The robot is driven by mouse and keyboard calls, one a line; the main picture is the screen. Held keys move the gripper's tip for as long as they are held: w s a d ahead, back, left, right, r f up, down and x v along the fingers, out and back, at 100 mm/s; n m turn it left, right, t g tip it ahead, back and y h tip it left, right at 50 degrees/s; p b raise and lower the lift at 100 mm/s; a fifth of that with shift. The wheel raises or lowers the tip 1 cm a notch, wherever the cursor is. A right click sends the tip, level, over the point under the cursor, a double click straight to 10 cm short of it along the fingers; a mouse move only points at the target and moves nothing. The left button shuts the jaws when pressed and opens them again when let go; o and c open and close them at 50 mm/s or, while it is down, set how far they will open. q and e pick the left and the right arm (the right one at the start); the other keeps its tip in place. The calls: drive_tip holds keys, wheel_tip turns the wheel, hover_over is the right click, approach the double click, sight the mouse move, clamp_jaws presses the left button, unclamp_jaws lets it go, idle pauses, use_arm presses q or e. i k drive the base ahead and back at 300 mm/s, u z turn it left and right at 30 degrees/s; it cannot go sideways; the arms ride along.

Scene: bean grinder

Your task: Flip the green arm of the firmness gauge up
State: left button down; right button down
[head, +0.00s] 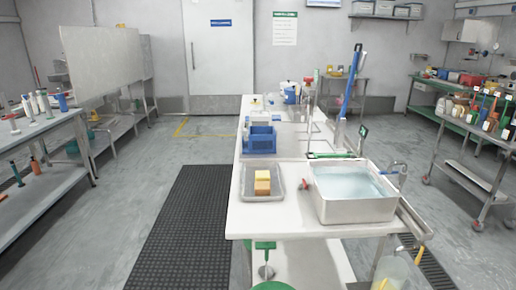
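A long, low green bar (330,155) lies roughly level on the white bench, just behind the steel water basin. It may be the green arm of the firmness gauge, but it is too small to be sure. A small upright device with a green face (363,133) stands at its right end; I cannot tell whether the two are joined. Neither of my grippers is in view.
The white bench (255,219) runs away from me. On it are the water basin (352,209), a tray (247,192) with a yellow-brown block, a blue crate (262,139) and a tall blue lever (348,85). A black mat (185,230) covers clear floor at left.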

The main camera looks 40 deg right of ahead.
sight(316, 156)
drive_tip(key=i, duration=3.15)
drive_tip(key=z, duration=4.1)
